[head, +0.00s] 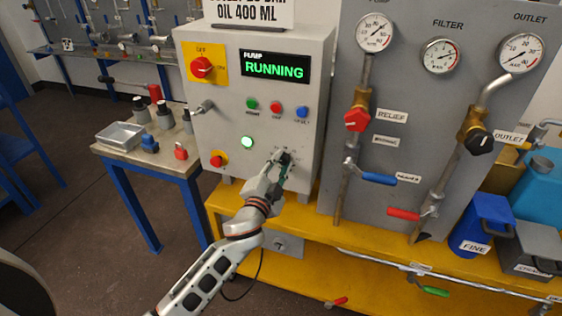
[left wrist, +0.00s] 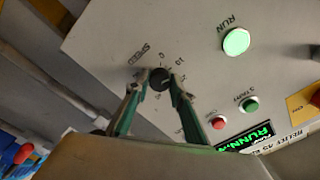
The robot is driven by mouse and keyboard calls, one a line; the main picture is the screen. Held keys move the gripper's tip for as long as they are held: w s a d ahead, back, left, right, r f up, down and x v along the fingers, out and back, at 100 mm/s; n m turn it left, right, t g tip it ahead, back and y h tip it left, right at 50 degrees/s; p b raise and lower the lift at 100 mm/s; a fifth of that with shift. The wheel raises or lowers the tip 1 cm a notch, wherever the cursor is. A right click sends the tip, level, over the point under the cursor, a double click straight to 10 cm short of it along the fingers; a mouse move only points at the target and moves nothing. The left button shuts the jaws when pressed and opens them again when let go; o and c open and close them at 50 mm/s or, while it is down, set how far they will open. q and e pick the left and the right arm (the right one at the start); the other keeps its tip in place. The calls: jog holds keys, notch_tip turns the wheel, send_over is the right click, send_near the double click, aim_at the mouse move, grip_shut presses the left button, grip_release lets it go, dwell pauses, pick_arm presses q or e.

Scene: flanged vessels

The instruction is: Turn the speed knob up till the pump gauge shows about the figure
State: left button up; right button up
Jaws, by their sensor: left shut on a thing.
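The speed knob (left wrist: 159,78) is a small black round knob on the grey control box (head: 222,120), beside a printed SPEED scale. My left gripper (head: 283,163) reaches the lower right of the box front. In the left wrist view its two green-sided fingers (left wrist: 158,84) are shut on the knob from both sides. In the head view the gripper mostly hides the knob. The pump gauge (head: 375,33) is the leftmost white dial on the grey panel; its needle is too small to read surely. The display (head: 274,66) reads PUMP RUNNING. My right gripper is not in view.
The green run lamp (head: 247,142) is lit. A red button (head: 217,160) sits low on the box; small buttons are above the knob. Right of the box are the red relief valve (head: 357,119), a blue-handled valve (head: 379,178) and more gauges. A sign above reads OIL 400 ML.

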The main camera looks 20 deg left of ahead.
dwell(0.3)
pick_arm(q)
jog(key=o, duration=1.1)
jog(key=s, duration=1.2)
jog(key=shift+a, duration=0.2)
jog(key=s+f+n+g+h, duration=0.1)
jog(key=s+f+n+g, duration=0.2)
jog(key=s+f, duration=0.7)
jog(key=s+f+n+g+h, duration=0.1)
jog(key=s+f+n+g, duration=0.2)
jog(key=s+f, duration=0.7)
notch_tip(320, 180, down, 5)
jog(key=shift+s+f+n+g, duration=0.2)
jog(key=shift+n+g, duration=0.1)
jog(key=shift+g, duration=0.3)
